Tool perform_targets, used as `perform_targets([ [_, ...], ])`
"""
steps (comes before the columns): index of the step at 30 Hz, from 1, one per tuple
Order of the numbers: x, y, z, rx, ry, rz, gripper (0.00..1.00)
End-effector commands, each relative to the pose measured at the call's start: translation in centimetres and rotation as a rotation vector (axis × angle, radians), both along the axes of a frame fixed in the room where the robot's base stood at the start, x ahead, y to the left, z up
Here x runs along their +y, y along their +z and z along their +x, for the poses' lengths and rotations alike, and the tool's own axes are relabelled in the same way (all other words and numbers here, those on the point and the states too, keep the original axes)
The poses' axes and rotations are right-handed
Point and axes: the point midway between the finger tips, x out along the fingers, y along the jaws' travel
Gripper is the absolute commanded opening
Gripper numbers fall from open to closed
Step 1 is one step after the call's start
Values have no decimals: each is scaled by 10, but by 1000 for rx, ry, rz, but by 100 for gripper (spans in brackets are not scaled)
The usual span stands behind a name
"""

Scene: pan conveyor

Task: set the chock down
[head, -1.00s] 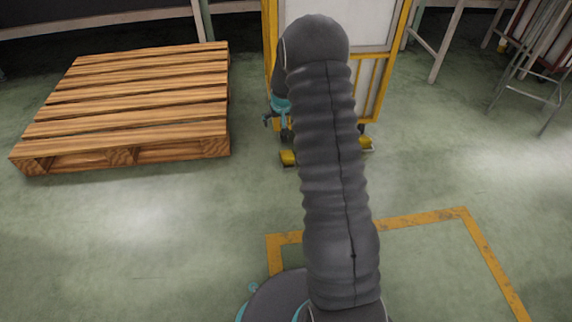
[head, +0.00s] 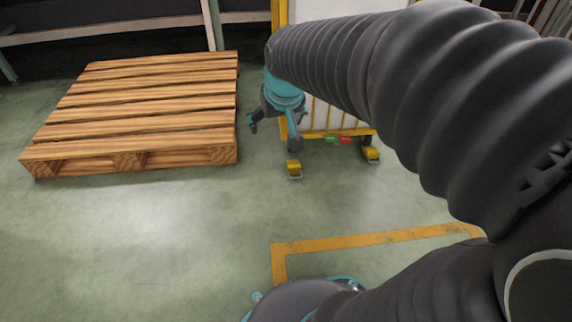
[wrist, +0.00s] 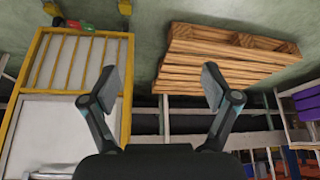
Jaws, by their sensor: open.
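My gripper (head: 273,135) is open and empty, in front of the left side of a yellow-framed rack. In the wrist view its two fingers (wrist: 160,84) are spread wide with nothing between them. Two yellow blocks sit on the floor at the rack's feet, a left one (head: 293,168) and a right one (head: 371,154). Small green (head: 331,139) and red (head: 346,140) pieces lie low between them. I cannot tell which of these, if any, is the chock. My arm hides the rack's upper right part.
A wooden pallet (head: 135,120) lies on the floor left of the rack (wrist: 70,90). A yellow floor line (head: 370,240) runs in front. The floor between pallet and line is clear. A purple bin (wrist: 305,100) shows at the right of the wrist view.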

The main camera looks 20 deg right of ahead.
Motion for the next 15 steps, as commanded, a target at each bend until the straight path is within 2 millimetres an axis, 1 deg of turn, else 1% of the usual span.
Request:
perform_targets([
  [1, 5, 6, -20, -9, 9, -1, 87],
  [3, 11, 10, -45, -13, 20, -2, 87],
  [9, 23, 11, -111, -22, 47, -4, 87],
  [12, 27, 8, -135, -25, 57, -4, 87],
  [15, 28, 4, -151, -27, 63, -5, 87],
])
